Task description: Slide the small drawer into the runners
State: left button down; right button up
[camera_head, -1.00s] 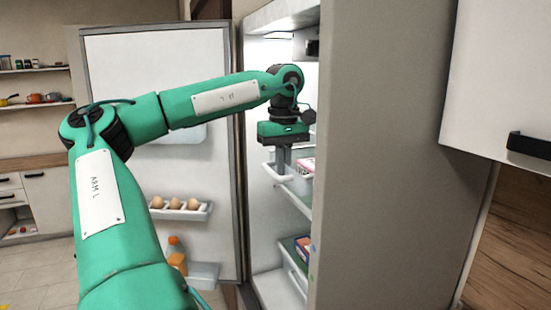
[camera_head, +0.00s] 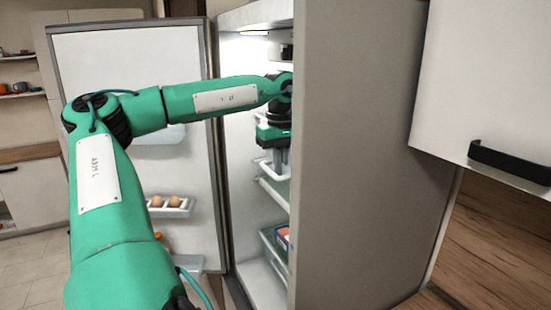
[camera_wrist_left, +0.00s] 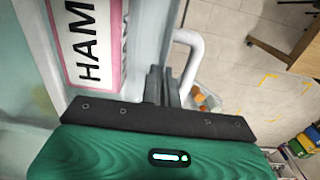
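The small drawer (camera_head: 265,171), pale and translucent with a white loop handle, is at the fridge opening above a glass shelf, mostly hidden behind the fridge's side wall. In the left wrist view its handle (camera_wrist_left: 192,55) stands out beside a pink-edged pack (camera_wrist_left: 90,45) lettered "HAM". My left gripper (camera_head: 279,157) points down into the fridge at the handle. Its dark fingers (camera_wrist_left: 162,86) are close together at the handle and look shut on it. The runners cannot be made out. My right gripper is not in view.
The fridge's side wall (camera_head: 350,150) stands close right of my gripper. The open fridge door (camera_head: 130,90) is on the left, with an egg rack (camera_head: 172,207). A lower drawer (camera_head: 271,246) holds packs. A white cupboard (camera_head: 500,90) hangs at right.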

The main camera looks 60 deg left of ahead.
pick_arm(q)
jog(key=shift+w+r+p, duration=0.2)
jog(key=shift+w+p, duration=0.25)
jog(key=shift+p, duration=0.1)
jog(key=shift+w+f, duration=0.15)
jog(key=shift+w, duration=0.05)
jog(key=shift+w+d, duration=0.1)
jog(key=shift+w, duration=0.8)
jog(key=c, duration=1.6)
grip_release()
jog(key=shift+s+d, duration=0.1)
